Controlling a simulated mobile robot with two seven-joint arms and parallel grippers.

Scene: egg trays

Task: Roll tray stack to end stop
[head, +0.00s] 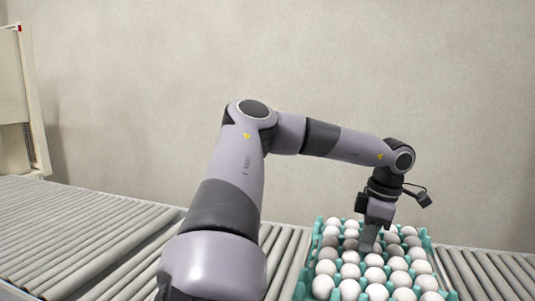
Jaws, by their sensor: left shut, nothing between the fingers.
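The egg tray stack (312,249) is green and holds rows of white eggs (374,275) on top. It stands on the roller conveyor at the lower right, its near side cut off by the frame edge. My left arm comes in from the left and reaches over to the stack. My left gripper (368,244) points down at the far part of the tray, its fingers shut and empty among the eggs. Whether it touches them I cannot tell. No end stop can be made out. My right gripper is not in view.
The roller conveyor (75,230) runs across the view, with bare rollers left of the stack and more rollers (492,272) to its right. A pale machine or cabinet (14,105) stands at the far left. A plain wall is behind.

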